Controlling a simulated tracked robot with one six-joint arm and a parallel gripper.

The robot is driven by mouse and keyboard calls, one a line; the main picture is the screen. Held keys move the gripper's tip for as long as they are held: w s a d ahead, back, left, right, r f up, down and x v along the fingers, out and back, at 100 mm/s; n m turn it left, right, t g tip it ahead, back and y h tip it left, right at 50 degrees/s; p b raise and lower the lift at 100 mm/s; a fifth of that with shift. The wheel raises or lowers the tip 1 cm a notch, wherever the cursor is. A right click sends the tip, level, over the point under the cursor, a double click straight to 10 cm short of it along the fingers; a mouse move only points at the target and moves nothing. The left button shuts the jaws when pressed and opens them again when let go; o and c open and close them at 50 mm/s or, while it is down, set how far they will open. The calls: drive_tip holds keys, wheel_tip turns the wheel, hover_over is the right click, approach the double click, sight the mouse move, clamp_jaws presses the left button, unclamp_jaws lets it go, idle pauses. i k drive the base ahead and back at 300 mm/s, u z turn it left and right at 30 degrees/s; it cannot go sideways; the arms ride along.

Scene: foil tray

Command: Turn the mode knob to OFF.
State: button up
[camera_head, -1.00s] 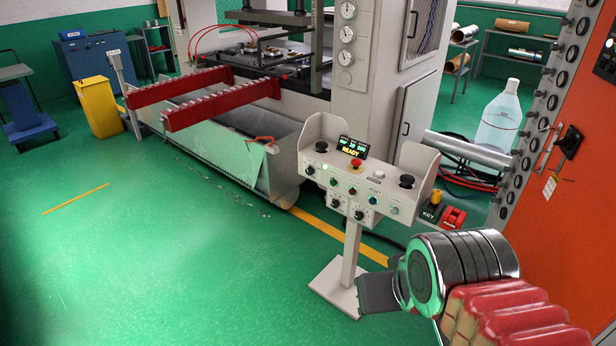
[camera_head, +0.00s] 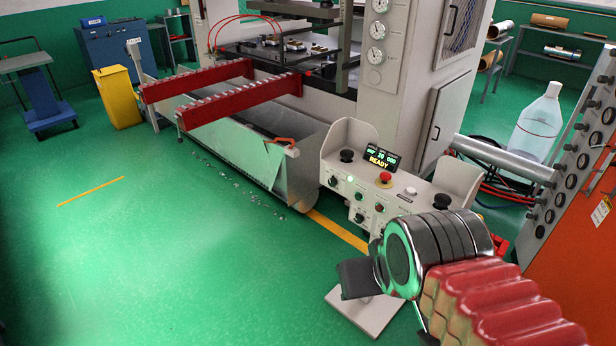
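The control panel (camera_head: 338,160) stands on a pedestal in front of the press, with a lit READY display (camera_head: 380,158). Small black knobs show on its front face, one at the upper left (camera_head: 333,181) and one lower down (camera_head: 358,217). Their labels are too small to read, so I cannot tell which is the mode knob or where it points. My wrist hides the panel's lower right face. My gripper (camera_head: 357,279) shows only as a dark piece beyond my wrist, in front of the pedestal and below the panel. I cannot see its fingertips clearly or anything held.
A red emergency button (camera_head: 385,178) and black palm buttons (camera_head: 347,156) (camera_head: 441,201) sit on the panel top between raised side guards. The pedestal base (camera_head: 372,310) is on the floor behind my gripper. An orange cabinet (camera_head: 572,265) stands at right.

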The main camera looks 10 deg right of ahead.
sight(332, 182)
drive_tip(key=u, duration=0.55)
drive_tip(key=i, duration=1.15)
drive_tip(key=u, duration=0.5)
